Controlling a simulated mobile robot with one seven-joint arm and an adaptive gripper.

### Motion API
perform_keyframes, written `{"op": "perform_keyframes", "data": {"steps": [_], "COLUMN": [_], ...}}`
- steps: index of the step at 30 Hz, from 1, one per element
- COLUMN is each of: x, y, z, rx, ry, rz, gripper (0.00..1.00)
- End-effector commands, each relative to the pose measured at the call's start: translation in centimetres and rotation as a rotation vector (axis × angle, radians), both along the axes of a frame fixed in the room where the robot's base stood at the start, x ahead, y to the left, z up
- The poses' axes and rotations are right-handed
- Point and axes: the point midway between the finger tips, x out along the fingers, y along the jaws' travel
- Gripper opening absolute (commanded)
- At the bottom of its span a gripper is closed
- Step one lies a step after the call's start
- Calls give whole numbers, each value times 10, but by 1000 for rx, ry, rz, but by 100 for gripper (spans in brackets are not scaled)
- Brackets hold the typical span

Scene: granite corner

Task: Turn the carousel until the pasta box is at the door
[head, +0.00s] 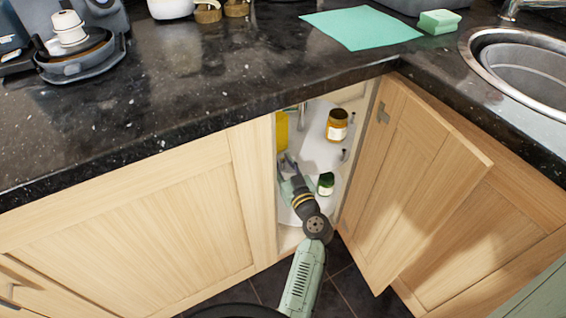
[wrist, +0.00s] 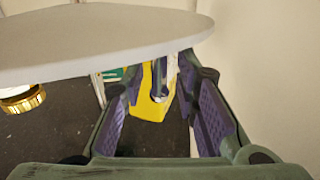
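The carousel (head: 318,150) is a white round shelf unit inside the open corner cabinet; its pale disc edge also shows in the wrist view (wrist: 90,45). My gripper (head: 288,168) reaches into the left side of the cabinet opening. In the wrist view my gripper (wrist: 158,78) has its fingers spread, with a slim upright grey peg between them, and no contact is clear. A yellow item (head: 282,131) stands at the left, partly hidden by the cabinet frame. A yellow thing (wrist: 153,103) shows beyond my fingers. I cannot tell whether either is the pasta box.
An orange jar (head: 337,126) stands on the upper shelf and a green-lidded jar (head: 326,184) lower down. The open cabinet door (head: 425,165) bounds the right side. A pale wall (wrist: 265,75) is close to the right of my fingers. The dark countertop (head: 190,90) overhangs the opening.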

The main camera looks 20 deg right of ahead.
Motion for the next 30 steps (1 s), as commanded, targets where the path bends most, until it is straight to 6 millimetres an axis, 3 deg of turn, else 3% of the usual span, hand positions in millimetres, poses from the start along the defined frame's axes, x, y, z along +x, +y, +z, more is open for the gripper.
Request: {"op": "perform_keyframes", "data": {"steps": [11, 22, 30], "x": [-4, -60, -76], "y": [-1, 2, 4], "z": [0, -1, 0], "rx": [0, 1, 0], "ry": [0, 1, 0], "rz": [-2, -4, -1], "gripper": [32, 32, 32]}}
